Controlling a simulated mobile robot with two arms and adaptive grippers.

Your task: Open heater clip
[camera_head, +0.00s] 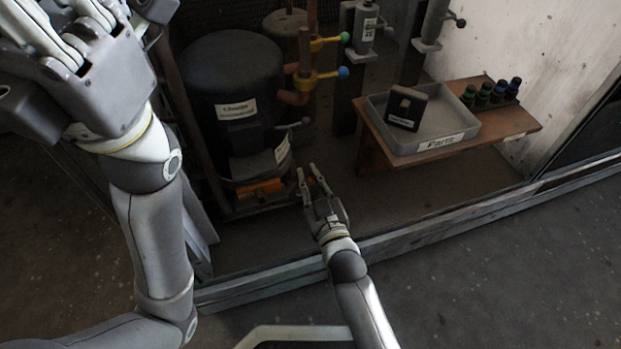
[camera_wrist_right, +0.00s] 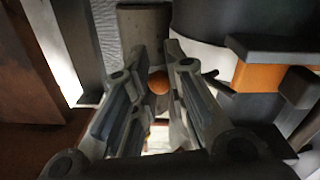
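An orange block (camera_head: 258,190) sits at the foot of a black cylindrical unit (camera_head: 232,75). It also shows in the right wrist view as an orange surface (camera_wrist_right: 258,77) beside dark bracket parts. I cannot tell which part is the heater clip. My right gripper (camera_head: 309,171) is just right of the orange block, its fingers apart. In the wrist view, a small round orange knob (camera_wrist_right: 158,83) shows in the gap between the fingers (camera_wrist_right: 170,62), with no clear contact. My left gripper (camera_head: 65,35) is large at the upper left, and its fingertips are not clear.
A grey parts tray (camera_head: 455,125) holding a dark box (camera_head: 406,107) rests on a wooden shelf (camera_head: 520,122) at the right, with several dark knobs (camera_head: 498,90) behind. A metal sill (camera_head: 420,232) crosses the front.

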